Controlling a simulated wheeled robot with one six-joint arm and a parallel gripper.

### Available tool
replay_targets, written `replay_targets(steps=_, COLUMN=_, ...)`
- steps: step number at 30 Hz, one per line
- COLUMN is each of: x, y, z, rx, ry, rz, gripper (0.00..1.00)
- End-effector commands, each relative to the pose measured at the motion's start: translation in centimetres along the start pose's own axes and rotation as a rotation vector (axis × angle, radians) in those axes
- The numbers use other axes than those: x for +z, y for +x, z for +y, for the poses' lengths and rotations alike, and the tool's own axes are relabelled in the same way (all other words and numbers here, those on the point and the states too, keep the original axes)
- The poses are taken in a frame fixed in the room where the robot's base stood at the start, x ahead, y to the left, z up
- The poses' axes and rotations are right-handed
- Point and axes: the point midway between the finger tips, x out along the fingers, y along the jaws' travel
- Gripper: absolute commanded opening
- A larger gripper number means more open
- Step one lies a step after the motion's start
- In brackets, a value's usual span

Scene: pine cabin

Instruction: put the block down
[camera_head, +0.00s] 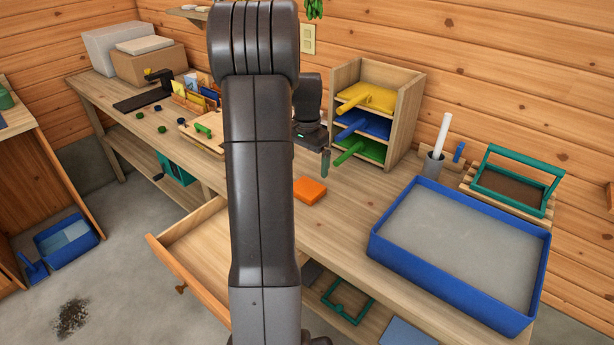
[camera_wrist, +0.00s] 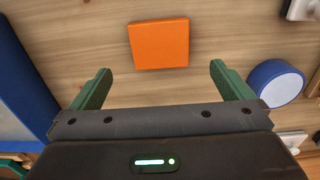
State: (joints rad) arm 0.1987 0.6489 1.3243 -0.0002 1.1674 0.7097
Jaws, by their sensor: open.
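An orange block (camera_head: 310,190) lies flat on the wooden workbench, just right of my arm in the head view. It also shows in the wrist view (camera_wrist: 159,43), on the bare wood beyond my fingertips. My gripper (camera_wrist: 160,80) is open, its two green fingers wide apart with nothing between them. In the head view one green fingertip (camera_head: 325,163) shows above the bench, a little up and right of the block. The fingers look apart from the block. My arm hides part of the bench left of the block.
A blue tray (camera_head: 440,290) with grey filling stands right of the block. A shelf (camera_head: 405,110) with yellow, blue and green pieces stands behind. An open drawer (camera_head: 160,262) juts out at the front left. A round blue object (camera_wrist: 275,82) lies near the right finger.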

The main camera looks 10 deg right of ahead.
Motion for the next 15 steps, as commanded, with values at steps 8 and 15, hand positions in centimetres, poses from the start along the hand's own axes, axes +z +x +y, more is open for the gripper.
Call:
replay_targets(steps=8, x=0.0, y=-3.3, z=0.0, rx=0.000, ry=0.000, rz=0.000, gripper=1.00)
replay_targets(steps=15, x=0.0, y=-3.5, z=0.0, rx=0.001, ry=0.000, rz=-0.001, gripper=1.00)
